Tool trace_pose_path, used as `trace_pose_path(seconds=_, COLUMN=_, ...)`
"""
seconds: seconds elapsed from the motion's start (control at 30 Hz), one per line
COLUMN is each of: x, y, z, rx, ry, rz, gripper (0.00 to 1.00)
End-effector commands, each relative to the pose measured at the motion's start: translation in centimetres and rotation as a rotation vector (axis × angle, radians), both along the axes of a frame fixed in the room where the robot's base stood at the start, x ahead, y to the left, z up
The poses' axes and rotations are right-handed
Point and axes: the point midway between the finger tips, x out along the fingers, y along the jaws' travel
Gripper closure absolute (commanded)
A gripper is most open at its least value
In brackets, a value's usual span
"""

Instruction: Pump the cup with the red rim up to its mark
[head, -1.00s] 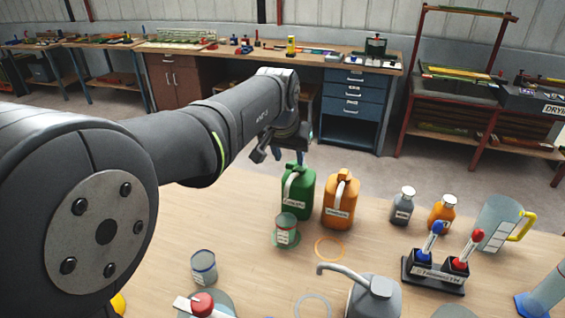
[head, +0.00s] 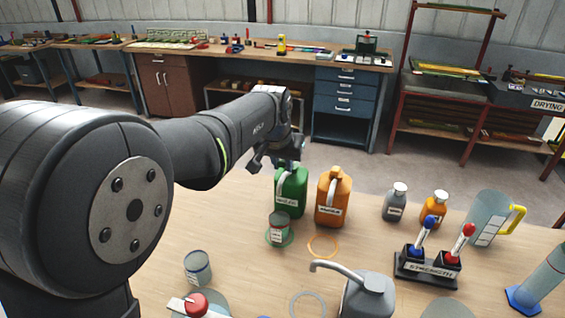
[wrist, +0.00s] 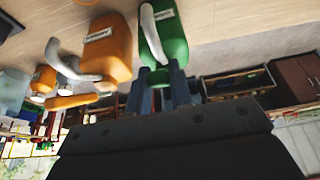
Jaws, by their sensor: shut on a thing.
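My gripper (head: 288,166) is at the top of the green jug (head: 291,192) and shut on it. In the wrist view, its blue-grey fingers (wrist: 160,84) close around the end of the green jug (wrist: 168,32). The jug appears upright on the table. A small labelled cup (head: 278,227) stands on a green round mat in front of it. A red knob (head: 196,303) shows at the bottom edge.
An orange jug (head: 333,198) stands close to the right of the green one. A grey spouted can (head: 368,295) is at the front. Farther right are two bottles, a stand (head: 428,268) with blue and red handles, and a pitcher (head: 487,220). An orange ring (head: 323,246) lies on the table.

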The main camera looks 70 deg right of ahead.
Motion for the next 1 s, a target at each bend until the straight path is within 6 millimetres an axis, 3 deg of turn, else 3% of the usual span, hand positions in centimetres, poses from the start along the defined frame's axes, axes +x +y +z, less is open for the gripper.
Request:
trace_pose_path(seconds=0.77, x=0.0, y=0.6, z=-1.1, rx=-0.117, ry=0.0, rz=0.0, gripper=1.0)
trace_pose_path(seconds=0.8, x=0.0, y=0.6, z=-1.1, rx=-0.117, ry=0.0, rz=0.0, gripper=0.72)
trace_pose_path(seconds=0.9, x=0.0, y=0.6, z=-1.1, rx=-0.116, ry=0.0, rz=0.0, gripper=0.58)
trace_pose_path(seconds=1.0, x=0.0, y=0.6, z=-1.1, rx=-0.116, ry=0.0, rz=0.0, gripper=0.58)
